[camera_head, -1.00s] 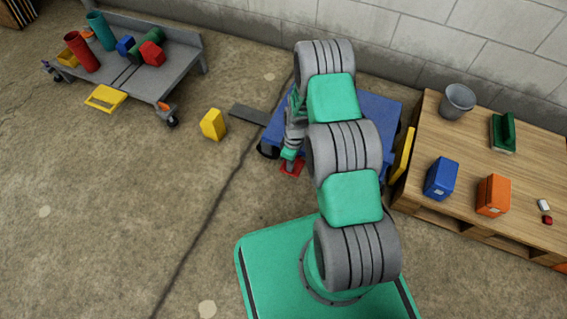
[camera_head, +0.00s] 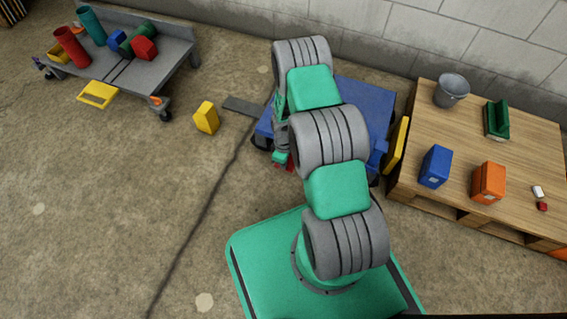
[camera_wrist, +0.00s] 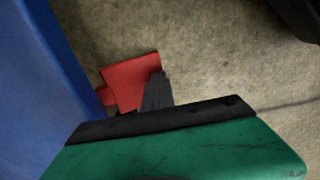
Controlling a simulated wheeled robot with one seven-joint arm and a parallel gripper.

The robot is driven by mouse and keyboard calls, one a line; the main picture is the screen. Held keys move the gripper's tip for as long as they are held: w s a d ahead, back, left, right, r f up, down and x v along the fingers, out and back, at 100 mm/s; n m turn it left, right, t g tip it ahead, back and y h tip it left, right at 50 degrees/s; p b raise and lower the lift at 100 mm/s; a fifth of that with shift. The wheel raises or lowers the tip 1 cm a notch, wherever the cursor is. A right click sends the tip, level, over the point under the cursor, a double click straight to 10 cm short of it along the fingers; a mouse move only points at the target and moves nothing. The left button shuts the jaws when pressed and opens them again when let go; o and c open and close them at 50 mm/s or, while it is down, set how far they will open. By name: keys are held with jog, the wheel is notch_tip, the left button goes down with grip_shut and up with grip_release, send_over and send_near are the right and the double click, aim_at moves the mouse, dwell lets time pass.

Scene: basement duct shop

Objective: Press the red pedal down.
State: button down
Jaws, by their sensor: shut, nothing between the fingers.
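The red pedal (camera_wrist: 128,80) lies low beside the blue side of a cart in the wrist view. In the head view only a sliver of the pedal (camera_head: 290,166) shows, the rest being hidden by my arm and gripper. My gripper (camera_wrist: 157,88) is shut and empty. In the wrist view its dark fingers overlap the pedal's right part; I cannot tell whether they touch it. My gripper (camera_head: 281,160) shows in the head view at the cart's near left corner, pointing down. I cannot tell how far down the pedal is.
The blue cart (camera_head: 365,100) stands against the block wall, partly behind my arm. A wooden pallet table (camera_head: 540,150) with a bucket and boxes is to its right. A yellow box (camera_head: 207,117) and a dark flat plate (camera_head: 243,106) lie left.

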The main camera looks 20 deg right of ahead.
jog(key=shift+s+a+f, duration=0.2)
jog(key=shift+f, duration=0.05)
jog(key=shift+r, duration=0.1)
jog(key=s+a+r+p, duration=0.1)
jog(key=r+p, duration=0.2)
jog(key=r, duration=0.3)
jog(key=s+a+r+p, duration=0.2)
jog(key=r+p, duration=0.2)
jog(key=r, duration=0.3)
jog(key=shift+r+p, duration=0.25)
jog(key=shift+p, duration=0.05)
notch_tip(320, 180, up, 40)
jog(key=w+a+m+t+p, duration=0.2)
jog(key=m+p, duration=0.2)
jog(key=p, duration=1.2)
jog(key=s+r+m+p, duration=0.1)
jog(key=s+r+p, duration=0.2)
jog(key=r, duration=0.6)
jog(key=s+a+r+m+t+p, duration=0.1)
jog(key=s+r+p, duration=0.3)
jog(key=r, duration=0.5)
jog(key=s+a+r+m+p, duration=0.1)
jog(key=s+r+p, duration=0.3)
jog(key=r, duration=0.6)
jog(key=shift+m+p, duration=0.9)
jog(key=shift+p, duration=0.3)
